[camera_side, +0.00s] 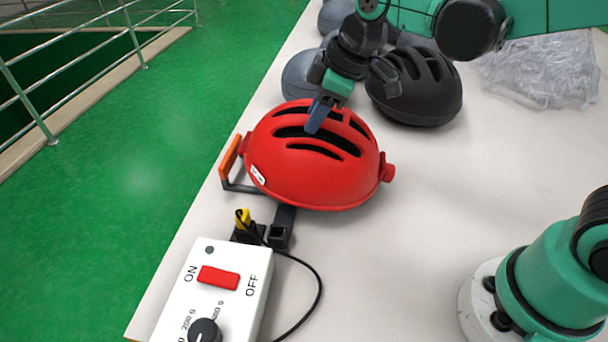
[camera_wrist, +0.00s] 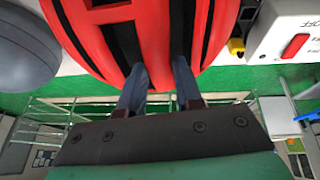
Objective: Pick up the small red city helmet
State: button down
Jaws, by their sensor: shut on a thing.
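The red city helmet (camera_side: 318,175) has long dark vent slots and a small white label at its lower left. It sits dome up in the side view, beside the orange handle and above the control box. My gripper (camera_side: 319,113) comes down onto the top of the helmet, and a blue finger reaches to a vent slot. In the wrist view the helmet (camera_wrist: 160,30) fills the top middle, and both fingers of my gripper (camera_wrist: 159,82) reach to its slots with a red rib between them. The gripper is shut on the helmet. The fingertips are partly hidden.
A black helmet (camera_side: 418,88) and grey helmets (camera_side: 298,75) stand behind. Clear plastic wrap (camera_side: 545,72) lies at the back right. The white control box (camera_side: 215,285) with a red switch and a cable is in front. The table (camera_side: 440,190) is clear to the right.

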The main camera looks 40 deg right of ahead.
notch_tip(320, 180, up, 19)
dwell(0.4)
jog(key=shift+f, duration=0.1)
dwell(0.4)
jog(key=shift+g+h, duration=0.5)
jog(key=x, duration=0.4)
jog(key=s+x, duration=0.1)
jog(key=x, duration=0.3)
jog(key=s+x, duration=0.1)
jog(key=x, duration=0.4)
jog(key=shift+d+f, duration=0.2)
jog(key=shift+f, duration=0.2)
jog(key=shift+s+f, duration=0.1)
jog(key=shift+f, duration=3.15)
